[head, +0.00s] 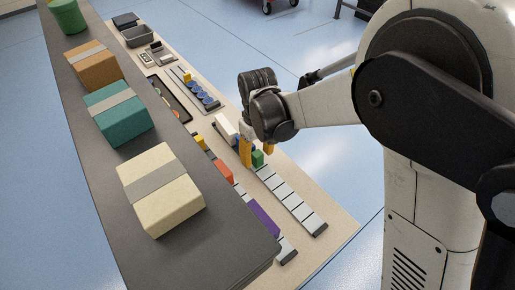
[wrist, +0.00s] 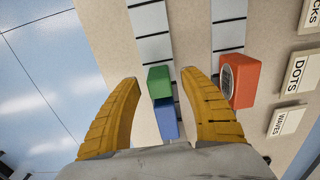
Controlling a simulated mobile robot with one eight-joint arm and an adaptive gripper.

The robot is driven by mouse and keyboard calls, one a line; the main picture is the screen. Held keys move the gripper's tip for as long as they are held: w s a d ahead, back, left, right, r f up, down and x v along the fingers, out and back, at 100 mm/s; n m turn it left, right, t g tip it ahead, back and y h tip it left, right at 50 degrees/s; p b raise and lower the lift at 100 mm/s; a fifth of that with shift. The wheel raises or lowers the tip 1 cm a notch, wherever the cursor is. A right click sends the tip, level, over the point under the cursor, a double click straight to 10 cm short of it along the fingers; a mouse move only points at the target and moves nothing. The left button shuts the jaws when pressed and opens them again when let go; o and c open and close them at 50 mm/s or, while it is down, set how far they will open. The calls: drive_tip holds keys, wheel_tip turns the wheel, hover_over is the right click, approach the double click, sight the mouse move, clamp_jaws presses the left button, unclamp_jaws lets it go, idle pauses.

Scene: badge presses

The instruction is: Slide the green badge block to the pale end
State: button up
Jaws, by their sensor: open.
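The green badge block (wrist: 159,79) sits on a pale, segmented track (wrist: 151,20) with dark cross lines, touching or nearly touching a blue block (wrist: 166,118). My gripper (wrist: 162,76) is open, with one yellow finger on each side of the green block and a gap visible on both sides. In the head view the green block (head: 257,159) shows by my gripper's fingertips, and the track (head: 288,197) runs from there toward the lower right, to a dark end piece. Part of the track is hidden by my fingers and arm. I cannot tell which end is the pale one.
An orange-red block (wrist: 240,80) with a round emblem stands close to the right finger, on a second track (wrist: 228,33). A purple block (head: 263,216) lies farther along. A dark shelf (head: 222,252) with a cream box (head: 160,190) overhangs the left side. Label cards (wrist: 297,72) stand at right.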

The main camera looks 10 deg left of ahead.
drive_tip(key=shift+f, duration=0.25)
clamp_jaws()
drive_tip(key=shift+s+d, duration=0.1)
drive_tip(key=shift+s+d, duration=2.6)
drive_tip(key=shift+d, duration=0.4)
drive_tip(key=shift+s+d, duration=2.55)
drive_tip(key=shift+d, duration=0.5)
drive_tip(key=shift+s+d, duration=2.6)
drive_tip(key=shift+d, duration=0.4)
